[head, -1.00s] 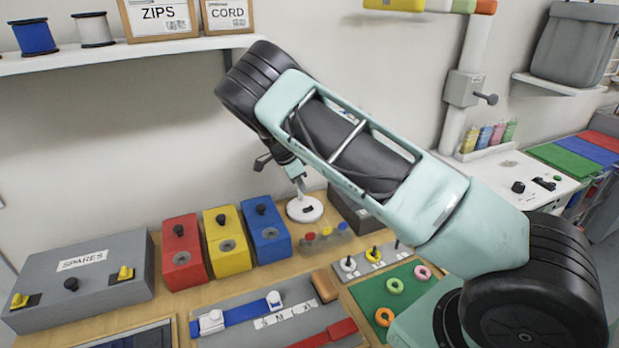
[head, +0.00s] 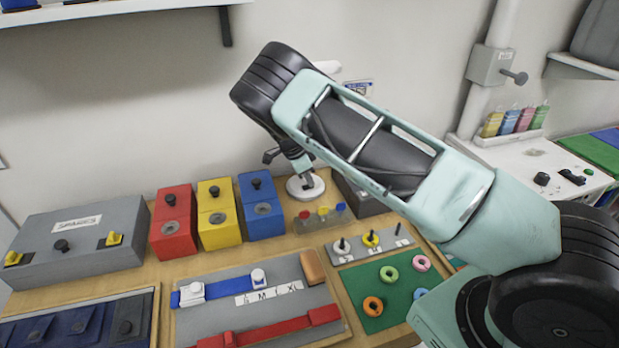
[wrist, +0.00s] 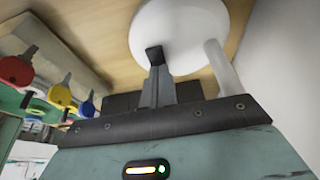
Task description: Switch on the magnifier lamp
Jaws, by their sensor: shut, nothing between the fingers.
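My gripper (head: 306,180) is shut and empty, pointing down at the base. In the wrist view my gripper's dark fingertips (wrist: 155,55) overlap the base; I cannot tell whether they touch it. No switch shows clearly; the fingers may cover it. The upper part of the lamp is mostly hidden behind my arm.
Red (head: 173,222), yellow (head: 219,213) and blue (head: 262,206) boxes stand close left of the base. A small block with coloured knobs (head: 320,221) sits in front. A dark grey box (head: 358,198) is close on the right. The wall is behind.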

